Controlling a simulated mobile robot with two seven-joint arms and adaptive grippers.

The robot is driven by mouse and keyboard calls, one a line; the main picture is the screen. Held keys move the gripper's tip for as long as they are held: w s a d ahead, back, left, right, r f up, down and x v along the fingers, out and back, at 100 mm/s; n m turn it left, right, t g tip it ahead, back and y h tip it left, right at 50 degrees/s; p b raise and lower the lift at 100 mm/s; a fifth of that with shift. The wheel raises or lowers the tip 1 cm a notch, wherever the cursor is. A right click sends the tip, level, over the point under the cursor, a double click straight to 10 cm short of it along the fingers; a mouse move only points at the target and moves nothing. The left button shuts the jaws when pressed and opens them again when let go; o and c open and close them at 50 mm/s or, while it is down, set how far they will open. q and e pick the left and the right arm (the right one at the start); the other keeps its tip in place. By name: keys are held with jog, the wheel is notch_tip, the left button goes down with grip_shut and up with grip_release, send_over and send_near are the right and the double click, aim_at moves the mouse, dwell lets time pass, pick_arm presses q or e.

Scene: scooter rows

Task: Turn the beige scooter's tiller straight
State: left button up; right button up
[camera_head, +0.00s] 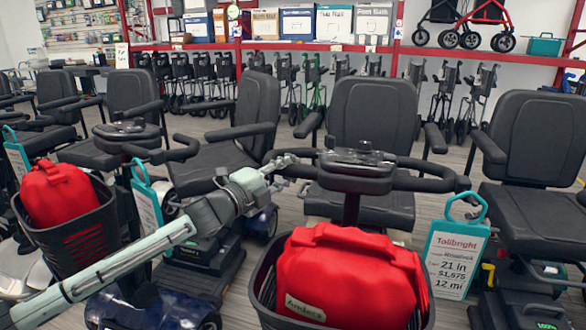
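The scooter in the middle shows a pale beige patch of body (398,236) below its black seat (375,207), so I take it as the beige scooter. Its black tiller (352,178) stands upright, with handlebar arms reaching out to left and right. The right handlebar arm (428,182) sits slightly lower in the picture than the left one. My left gripper (287,169) is at the left handlebar end, and its fingers overlap the bar there. I cannot tell whether they touch or close on it. My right gripper is out of view.
A red bag (348,277) fills the front basket (266,282) below the tiller. Another scooter with a red bag (62,193) stands at left. A teal-framed price sign (457,250) and another scooter seat (530,212) are close at right. Folded walkers line the back.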

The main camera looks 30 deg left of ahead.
pick_arm(q)
jog(key=o, duration=0.5)
jog(key=shift+c, duration=0.2)
jog(key=shift+s, duration=0.1)
jog(key=v, duration=1.1)
jog(key=shift+s, duration=0.45)
